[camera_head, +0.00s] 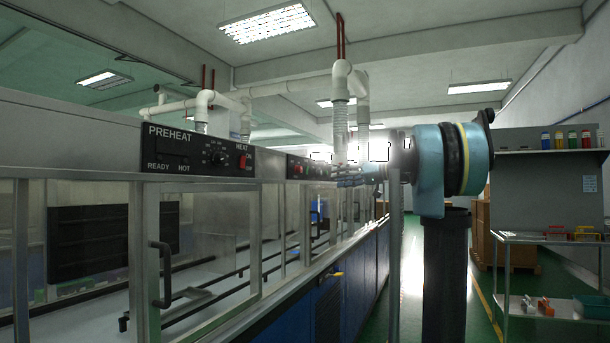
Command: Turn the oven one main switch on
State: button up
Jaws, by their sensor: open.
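A long oven line runs along the left. Its near black panel (190,152) reads PREHEAT, READY, HOT and HEAT, with a round dial (215,155) and a red switch (246,162) under HEAT. Farther along, a second dark panel (307,169) carries small red and green controls; its lettering is too small to read, so I cannot tell which switch is oven one's main switch. My gripper (348,180) is open, small and partly lost in glare, in front of the line just right of the second panel. I cannot tell whether it touches anything.
My blue arm joint fills the right centre and hides part of the aisle. A door handle (160,274) sticks out from the near oven front. A white pipe (340,115) rises behind the gripper.

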notch_tip(320, 180, up, 3)
jog(key=w+d+y, duration=0.1)
jog(key=w, duration=0.2)
send_near(301, 170)
jog(key=x, duration=0.8)
jog(key=shift+w+a, duration=0.2)
jog(key=shift+w, duration=0.1)
grip_shut()
